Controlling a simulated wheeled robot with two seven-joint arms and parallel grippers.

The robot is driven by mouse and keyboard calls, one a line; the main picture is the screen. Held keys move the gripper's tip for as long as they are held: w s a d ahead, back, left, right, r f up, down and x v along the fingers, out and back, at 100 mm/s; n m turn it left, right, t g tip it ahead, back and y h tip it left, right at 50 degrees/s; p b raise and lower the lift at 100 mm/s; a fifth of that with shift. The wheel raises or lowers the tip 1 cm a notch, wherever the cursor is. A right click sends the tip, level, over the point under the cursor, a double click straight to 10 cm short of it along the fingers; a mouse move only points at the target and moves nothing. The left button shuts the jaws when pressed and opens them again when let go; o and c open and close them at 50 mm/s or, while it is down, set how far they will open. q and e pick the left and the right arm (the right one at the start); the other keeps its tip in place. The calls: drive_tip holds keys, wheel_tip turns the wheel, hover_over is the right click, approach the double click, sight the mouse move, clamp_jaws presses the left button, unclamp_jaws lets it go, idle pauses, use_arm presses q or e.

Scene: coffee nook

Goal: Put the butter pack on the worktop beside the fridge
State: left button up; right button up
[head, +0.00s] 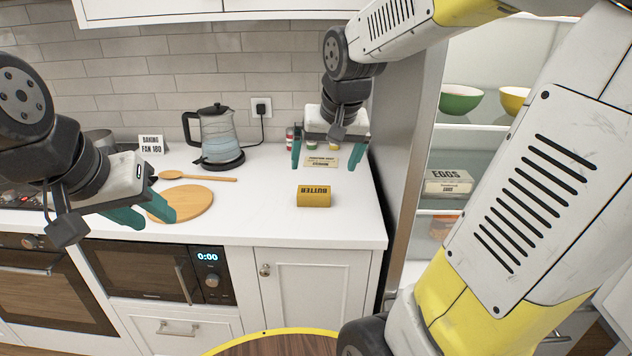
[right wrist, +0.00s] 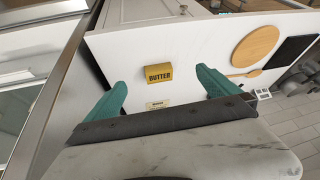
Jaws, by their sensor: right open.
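The butter pack (head: 314,197), a small yellow-brown block lettered BUTTER, rests on the white worktop (head: 262,225) near its front, left of the fridge (head: 408,150). It also shows in the right wrist view (right wrist: 158,74), ahead of the fingertips. My right gripper (head: 327,156) is open and empty, behind the pack in the head view and apart from it. Its two teal fingers (right wrist: 163,88) are spread wide in the right wrist view. My left gripper (head: 145,212) is at the left, fingers apart and empty, in front of a round wooden board.
A small label card (head: 321,161) lies behind the butter. A kettle (head: 217,138), wooden spoon (head: 198,177), round board (head: 190,203) and small jars are on the worktop. The fridge stands open, with bowls (head: 461,99) and an egg box (head: 448,182). Worktop around the butter is clear.

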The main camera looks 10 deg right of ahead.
drive_tip(key=s+a+r+n+t+y, duration=0.1)
drive_tip(key=s+a+n, duration=0.1)
drive_tip(key=s, duration=1.1)
drive_tip(key=shift+s+a+y, duration=0.3)
drive_tip(key=shift+s, duration=0.1)
